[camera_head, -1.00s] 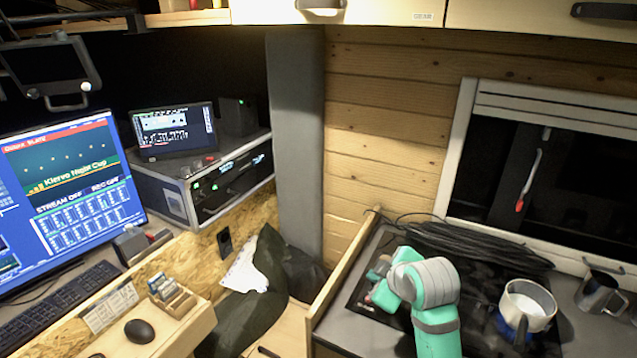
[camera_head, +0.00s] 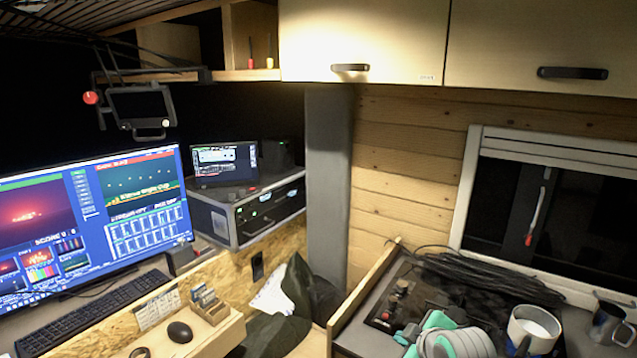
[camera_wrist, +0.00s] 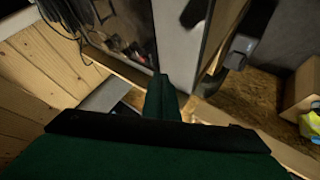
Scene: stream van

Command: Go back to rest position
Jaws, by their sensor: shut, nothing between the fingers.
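My gripper (camera_wrist: 165,98) shows in the wrist view as dark green fingers held together, with nothing between them. It hangs over a gap beside the edge of the counter, and I see no contact with anything.
The counter carries a black cable coil (camera_head: 480,270), a white-and-blue mug (camera_head: 532,328) and a metal cup (camera_head: 606,322). Overhead cabinets (camera_head: 365,40) span the top.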

